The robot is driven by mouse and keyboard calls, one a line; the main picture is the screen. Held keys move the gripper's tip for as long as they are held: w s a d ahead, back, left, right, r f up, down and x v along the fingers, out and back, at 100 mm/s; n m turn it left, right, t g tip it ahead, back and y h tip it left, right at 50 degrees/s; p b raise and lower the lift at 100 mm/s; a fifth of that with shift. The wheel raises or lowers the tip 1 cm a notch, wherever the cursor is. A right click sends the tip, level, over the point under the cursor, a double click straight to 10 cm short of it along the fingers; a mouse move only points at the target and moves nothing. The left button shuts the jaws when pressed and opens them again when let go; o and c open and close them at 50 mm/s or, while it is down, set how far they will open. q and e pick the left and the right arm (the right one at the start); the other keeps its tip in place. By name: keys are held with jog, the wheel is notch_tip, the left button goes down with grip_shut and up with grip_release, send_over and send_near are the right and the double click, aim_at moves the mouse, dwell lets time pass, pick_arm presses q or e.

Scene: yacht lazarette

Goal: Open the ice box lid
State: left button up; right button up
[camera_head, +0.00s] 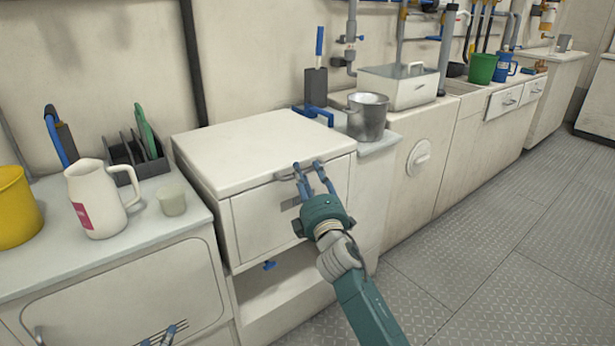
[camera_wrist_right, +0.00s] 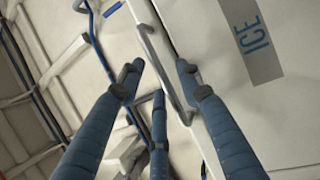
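The white ice box (camera_head: 275,220) stands in the counter row, its flat lid (camera_head: 260,148) shut on top. A thin bar handle (camera_head: 290,175) runs along the lid's front edge. My right gripper (camera_head: 312,172) reaches it from the front right. In the right wrist view, the handle (camera_wrist_right: 165,72) passes between the spread blue fingers of the gripper (camera_wrist_right: 157,85). The fingers stand apart; contact with the bar is unclear. A grey label reading ICE (camera_wrist_right: 252,38) shows on the box front beside them. My left gripper cannot be made out.
A metal pot (camera_head: 367,118) and a blue-handled tool (camera_head: 316,80) stand behind and right of the lid. A white jug (camera_head: 97,200), a cup (camera_head: 172,198) and a dark rack (camera_head: 135,158) stand left. The floor (camera_head: 490,240) at right is clear.

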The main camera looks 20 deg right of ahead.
grip_shut()
jog(key=shift+r, duration=0.1)
